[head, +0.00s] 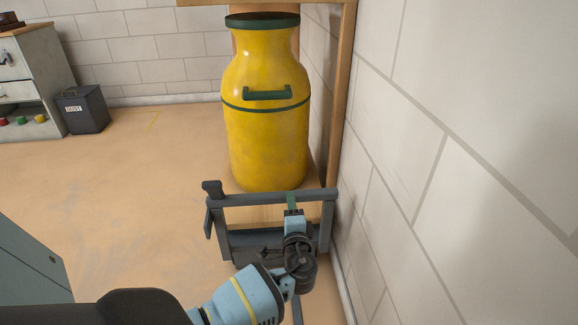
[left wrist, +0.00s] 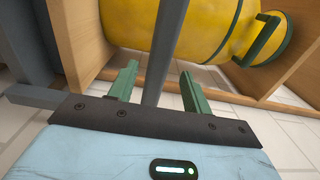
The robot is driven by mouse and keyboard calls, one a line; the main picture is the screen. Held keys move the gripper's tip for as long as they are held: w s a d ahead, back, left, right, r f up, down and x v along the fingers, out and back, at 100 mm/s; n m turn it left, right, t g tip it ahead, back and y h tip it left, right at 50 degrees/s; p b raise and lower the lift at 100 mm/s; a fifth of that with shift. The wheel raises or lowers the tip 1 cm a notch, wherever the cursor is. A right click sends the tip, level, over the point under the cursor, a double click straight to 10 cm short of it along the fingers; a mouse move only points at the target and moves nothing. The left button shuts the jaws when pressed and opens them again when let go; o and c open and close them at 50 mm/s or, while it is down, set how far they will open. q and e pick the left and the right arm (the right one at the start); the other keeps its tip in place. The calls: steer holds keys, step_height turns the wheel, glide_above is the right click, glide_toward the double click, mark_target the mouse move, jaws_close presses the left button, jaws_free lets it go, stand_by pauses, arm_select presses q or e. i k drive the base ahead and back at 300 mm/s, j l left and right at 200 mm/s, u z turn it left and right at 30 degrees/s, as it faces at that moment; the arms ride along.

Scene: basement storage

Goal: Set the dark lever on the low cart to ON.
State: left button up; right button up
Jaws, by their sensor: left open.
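The low cart (head: 322,240) has a dark grey frame and stands against the wall on the right. Its crossbar (head: 250,199) runs along the near side. A short dark piece like a lever (head: 208,222) hangs at the frame's left end; I cannot tell its setting, and no ON mark is readable. My left gripper (head: 292,200) is at the right part of the crossbar. In the left wrist view its green fingers (left wrist: 160,88) are apart, with a grey bar (left wrist: 166,50) running between them. My right gripper is not in view.
A big yellow can (head: 265,135) with green rim and handle stands behind the crossbar. A wooden post (head: 343,100) and a block wall (head: 460,150) close off the right. A dark bin (head: 82,110) and grey cabinet (head: 35,75) stand far left. Floor left of the cart is clear.

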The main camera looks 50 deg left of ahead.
mark_target(213, 188)
steer(key=k, duration=1)
